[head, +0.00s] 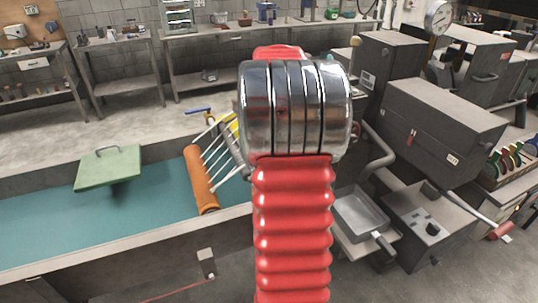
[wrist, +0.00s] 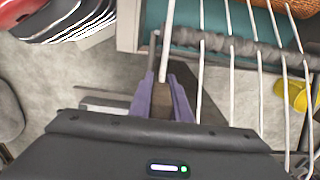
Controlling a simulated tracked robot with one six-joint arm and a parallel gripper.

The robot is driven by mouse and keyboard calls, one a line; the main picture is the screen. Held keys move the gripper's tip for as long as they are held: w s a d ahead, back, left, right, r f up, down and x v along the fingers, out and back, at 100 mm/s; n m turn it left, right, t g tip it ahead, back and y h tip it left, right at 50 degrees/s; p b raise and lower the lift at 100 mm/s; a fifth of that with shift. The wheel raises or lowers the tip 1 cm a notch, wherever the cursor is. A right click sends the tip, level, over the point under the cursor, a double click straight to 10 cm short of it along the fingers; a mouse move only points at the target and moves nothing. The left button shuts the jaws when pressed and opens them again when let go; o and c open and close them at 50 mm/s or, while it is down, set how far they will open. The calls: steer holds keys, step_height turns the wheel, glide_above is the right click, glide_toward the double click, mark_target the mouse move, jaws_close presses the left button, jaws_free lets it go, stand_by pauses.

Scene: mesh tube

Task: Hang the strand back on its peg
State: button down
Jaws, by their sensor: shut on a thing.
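My gripper (wrist: 161,82) has two purple fingers shut on the lower end of a white strand (wrist: 168,32), at the left end of the row in the wrist view. Other white strands (wrist: 229,18) run across a fuzzy grey bar (wrist: 240,46) and on past its near side. An orange tube (wrist: 285,5) is at the top right; in the head view the tube (head: 198,175) lies tilted with the strands (head: 213,152) fanning from it. My arm hides my gripper in the head view. I cannot make out which peg is bare.
A teal-floored trough (head: 150,205) holds the tube. A green board (head: 108,168) is at its left. Yellow things (wrist: 292,95) lie beyond the strands at right. Grey machines (head: 440,115) and a metal pan (head: 362,215) stand to the right. Curved-rimmed items (wrist: 75,15) are at the wrist view's upper left.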

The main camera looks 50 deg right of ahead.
steer(key=c, duration=1.6)
jaws_free()
steer(key=shift+r, duration=0.15)
step_height(320, 180, up, 13)
steer(key=shift+r, duration=0.2)
